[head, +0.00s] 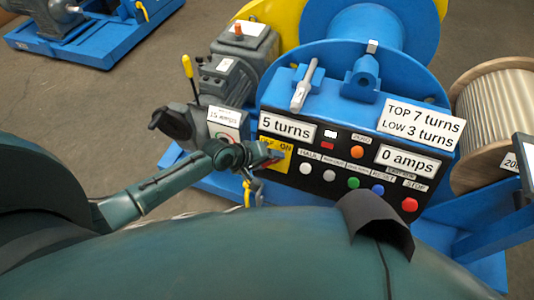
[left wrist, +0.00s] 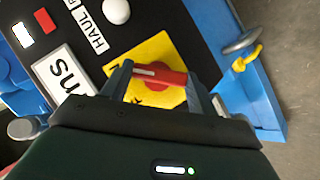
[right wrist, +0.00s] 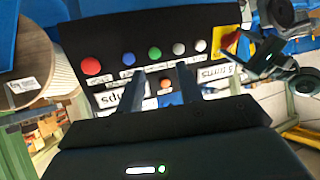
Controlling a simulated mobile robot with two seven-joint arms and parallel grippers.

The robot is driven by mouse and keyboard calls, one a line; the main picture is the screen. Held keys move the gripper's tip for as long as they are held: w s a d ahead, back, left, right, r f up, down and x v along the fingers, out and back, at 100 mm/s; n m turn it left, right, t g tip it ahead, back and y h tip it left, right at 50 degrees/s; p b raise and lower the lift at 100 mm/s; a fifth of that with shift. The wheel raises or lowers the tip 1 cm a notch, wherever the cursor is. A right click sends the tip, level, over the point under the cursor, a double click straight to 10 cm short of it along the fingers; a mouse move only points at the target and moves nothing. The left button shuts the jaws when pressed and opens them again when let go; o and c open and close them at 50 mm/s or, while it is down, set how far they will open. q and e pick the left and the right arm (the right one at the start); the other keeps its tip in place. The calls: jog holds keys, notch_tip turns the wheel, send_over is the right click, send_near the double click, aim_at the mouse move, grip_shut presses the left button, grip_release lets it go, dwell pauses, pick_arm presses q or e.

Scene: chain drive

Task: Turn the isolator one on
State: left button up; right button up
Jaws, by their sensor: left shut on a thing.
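The isolator is a red rotary handle (left wrist: 160,76) with a white pointer line, on a yellow plate (left wrist: 133,54) at the left end of the black control panel. In the head view the yellow plate (head: 284,166) shows the word ON at its upper right; the OFF word is partly covered by my gripper. My left gripper (head: 270,160) is at the plate, shut on the red handle, with a finger at each end of it in the left wrist view. Which word the pointer faces is unclear. My right gripper (right wrist: 158,88) is open and empty, facing the panel.
The panel carries several round buttons, including a red stop button (head: 410,204), and displays reading 5 turns (head: 285,127) and 0 amps (head: 406,160). A yellow hook (left wrist: 247,58) hangs beside the plate. A rope drum (head: 495,120) stands at the right.

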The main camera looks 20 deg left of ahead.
pick_arm(q)
jog(key=shift+m, duration=0.3)
jog(key=o, duration=1)
jog(key=shift+p, duration=0.3)
jog(key=p+v, duration=0.1)
jog(key=v, duration=1.2)
jog(key=shift+d+r+p, duration=0.1)
jog(key=shift+r+p, duration=0.15)
jog(key=shift+p, duration=0.1)
jog(key=s+d+f+m+t, duration=0.1)
jog(key=s+m, duration=0.1)
jog(key=s, duration=0.1)
jog(key=s+d+f+m+t+y, duration=0.1)
jog(key=s+d+m, duration=0.1)
jog(key=s+m, duration=0.1)
jog(key=s+d+f+m+t+y, duration=0.1)
jog(key=s+d+m, duration=0.1)
jog(key=s, duration=0.3)
jog(key=shift+d+f+m+t, duration=0.25)
jog(key=shift+f+m+t, duration=0.05)
jog(key=shift+m, duration=0.4)
